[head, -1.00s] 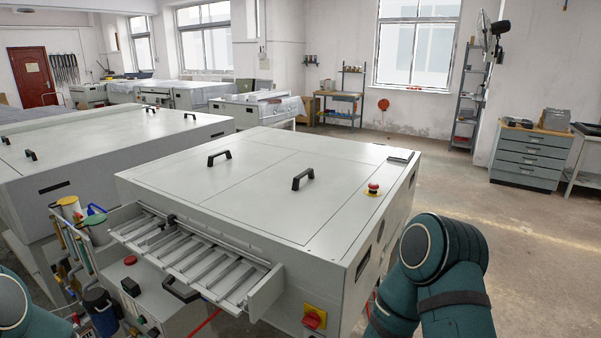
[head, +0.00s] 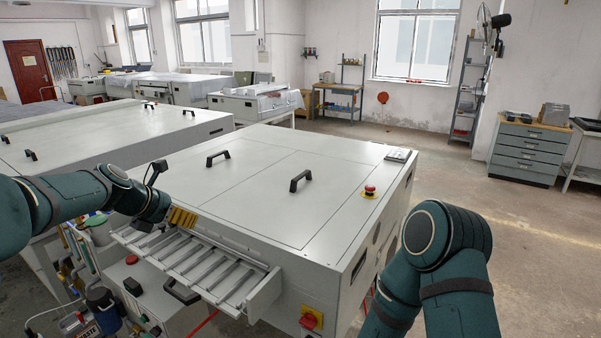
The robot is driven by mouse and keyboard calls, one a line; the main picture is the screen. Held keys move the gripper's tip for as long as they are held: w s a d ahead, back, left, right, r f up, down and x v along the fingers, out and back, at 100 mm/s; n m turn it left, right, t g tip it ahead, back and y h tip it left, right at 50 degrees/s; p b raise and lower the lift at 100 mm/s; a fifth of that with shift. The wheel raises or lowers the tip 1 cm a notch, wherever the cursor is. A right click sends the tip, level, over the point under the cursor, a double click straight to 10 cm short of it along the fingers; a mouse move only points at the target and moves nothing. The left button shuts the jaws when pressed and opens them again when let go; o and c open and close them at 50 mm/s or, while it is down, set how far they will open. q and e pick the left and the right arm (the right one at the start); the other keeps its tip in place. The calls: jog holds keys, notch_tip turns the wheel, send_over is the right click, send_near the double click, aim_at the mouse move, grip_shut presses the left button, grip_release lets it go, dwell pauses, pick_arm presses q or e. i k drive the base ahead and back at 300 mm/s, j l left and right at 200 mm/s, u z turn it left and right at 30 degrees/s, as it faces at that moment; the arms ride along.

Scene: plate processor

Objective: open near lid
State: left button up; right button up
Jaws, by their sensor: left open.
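The plate processor is a large light-grey machine (head: 200,197) with flat lid panels on top, all lying shut. The right panel (head: 330,200) has a black handle (head: 300,181). The left panel (head: 240,185) has another black handle (head: 218,158). My left gripper (head: 181,218) has yellowish fingers and hangs over the back of the slatted feed tray, at the machine's front edge, left of both handles. It is open, holds nothing visible and is clear of the handles. My right arm shows at the right, but its gripper is out of view.
The slatted feed tray (head: 262,290) juts out from the machine's front. A red emergency button (head: 369,190) stands on the top's right side, with a small flat item (head: 398,155) behind it. Another machine (head: 100,140) stands close on the left. Floor is free at the right.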

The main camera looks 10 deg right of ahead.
aim_at(287, 203)
jog(key=i+l, duration=0.35)
jog(key=l, duration=0.15)
jog(key=i+l, duration=0.35)
jog(key=l, duration=0.2)
jog(key=i+l, duration=0.35)
jog(key=l, duration=0.15)
